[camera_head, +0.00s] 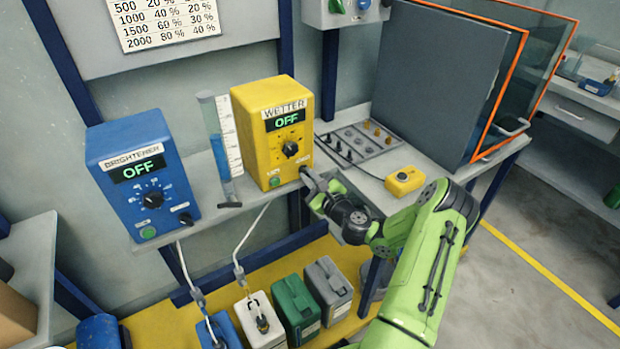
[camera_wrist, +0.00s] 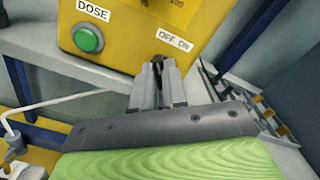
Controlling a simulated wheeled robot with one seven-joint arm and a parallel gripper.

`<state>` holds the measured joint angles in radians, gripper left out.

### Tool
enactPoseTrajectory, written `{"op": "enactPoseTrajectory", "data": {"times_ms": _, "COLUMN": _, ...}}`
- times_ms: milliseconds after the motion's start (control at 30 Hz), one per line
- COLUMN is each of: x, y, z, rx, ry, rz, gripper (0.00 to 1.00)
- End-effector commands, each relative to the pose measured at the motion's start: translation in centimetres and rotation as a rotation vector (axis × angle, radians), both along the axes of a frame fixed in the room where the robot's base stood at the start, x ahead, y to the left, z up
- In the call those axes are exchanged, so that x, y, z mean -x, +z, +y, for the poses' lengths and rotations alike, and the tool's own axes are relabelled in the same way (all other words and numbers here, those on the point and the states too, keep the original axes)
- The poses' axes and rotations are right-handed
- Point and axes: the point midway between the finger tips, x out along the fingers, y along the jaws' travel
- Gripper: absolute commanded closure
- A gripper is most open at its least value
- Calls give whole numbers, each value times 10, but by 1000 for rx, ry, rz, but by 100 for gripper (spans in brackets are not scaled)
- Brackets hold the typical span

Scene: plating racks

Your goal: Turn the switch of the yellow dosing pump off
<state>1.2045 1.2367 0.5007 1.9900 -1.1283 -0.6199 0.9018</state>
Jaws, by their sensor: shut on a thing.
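The yellow dosing pump (camera_head: 268,120), labelled WETTER, stands on the grey shelf and its display reads OFF. It has a black dial and a green button at the lower left. In the wrist view the yellow pump (camera_wrist: 125,35) shows the DOSE label, the green button and an OFF ON label. The black switch (camera_wrist: 159,62) sits below that label. My gripper (camera_wrist: 158,78) is shut on the switch at the pump's lower right front. In the head view my gripper (camera_head: 306,174) reaches the same corner. The fingers hide most of the switch, so its exact angle is unclear.
A blue pump (camera_head: 140,175) labelled BRIGHTENER, also reading OFF, stands to the left. A clear measuring cylinder (camera_head: 217,150) stands between the pumps. A yellow box with a button (camera_head: 404,181) lies on the bench to the right. Several canisters stand below.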

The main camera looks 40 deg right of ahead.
Motion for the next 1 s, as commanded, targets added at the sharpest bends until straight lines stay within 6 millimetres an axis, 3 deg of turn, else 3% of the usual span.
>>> {"op": "enactPoseTrajectory", "data": {"times_ms": 367, "x": 0, "y": -2, "z": 0, "rx": 8, "ry": 0, "rz": 5, "gripper": 100}}
{"op": "enactPoseTrajectory", "data": {"times_ms": 400, "x": 0, "y": -2, "z": 0, "rx": 8, "ry": 0, "rz": 5, "gripper": 84}}
{"op": "enactPoseTrajectory", "data": {"times_ms": 567, "x": 0, "y": -1, "z": 0, "rx": 7, "ry": 1, "rz": 5, "gripper": 62}}
{"op": "enactPoseTrajectory", "data": {"times_ms": 867, "x": 4, "y": -1, "z": 0, "rx": 3, "ry": 0, "rz": 4, "gripper": 62}}
{"op": "enactPoseTrajectory", "data": {"times_ms": 1000, "x": 29, "y": -1, "z": 0, "rx": -2, "ry": -4, "rz": 6, "gripper": 62}}
